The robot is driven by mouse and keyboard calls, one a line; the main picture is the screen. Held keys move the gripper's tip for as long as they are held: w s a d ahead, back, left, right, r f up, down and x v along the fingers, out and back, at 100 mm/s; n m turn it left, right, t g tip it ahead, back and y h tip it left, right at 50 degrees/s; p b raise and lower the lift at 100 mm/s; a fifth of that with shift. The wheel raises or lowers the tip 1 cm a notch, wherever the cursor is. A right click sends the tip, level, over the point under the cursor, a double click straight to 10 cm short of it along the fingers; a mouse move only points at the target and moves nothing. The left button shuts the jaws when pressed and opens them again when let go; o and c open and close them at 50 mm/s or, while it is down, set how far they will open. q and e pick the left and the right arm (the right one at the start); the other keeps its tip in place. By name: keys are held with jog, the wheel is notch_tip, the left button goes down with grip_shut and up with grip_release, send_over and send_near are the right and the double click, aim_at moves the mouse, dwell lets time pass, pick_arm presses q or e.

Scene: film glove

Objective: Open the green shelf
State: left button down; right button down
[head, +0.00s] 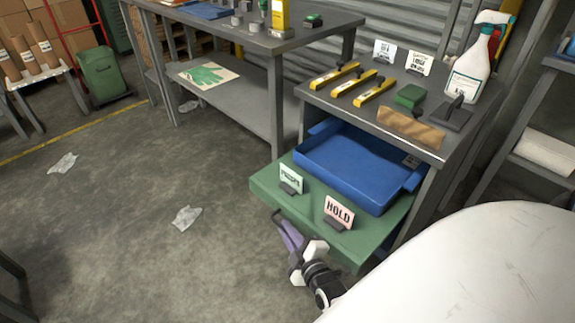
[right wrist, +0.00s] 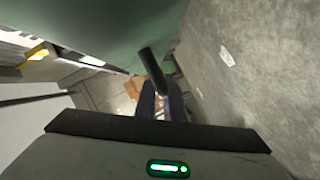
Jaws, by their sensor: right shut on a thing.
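The green shelf (head: 262,186) juts out from under the grey bench top at the right of the head view. A blue tray (head: 345,168) and two small sign cards stand on it. My right gripper (head: 281,224) is at the shelf's front edge, shut on its dark handle. In the right wrist view, the dark handle bar (right wrist: 152,70) shows at the fingers, beside the green shelf face (right wrist: 110,30). Most of the handle is hidden in the head view. My left gripper is not in view.
The bench top (head: 330,98) above holds yellow tools (head: 353,83), a brown cloth (head: 411,128) and a spray bottle (head: 470,70). Another grey table (head: 245,40) stands to the left. The floor before the shelf is mostly clear, with crumpled paper (head: 187,217) on it.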

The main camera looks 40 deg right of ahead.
jog(key=c, duration=1.8)
grip_release()
jog(key=shift+c, duration=0.2)
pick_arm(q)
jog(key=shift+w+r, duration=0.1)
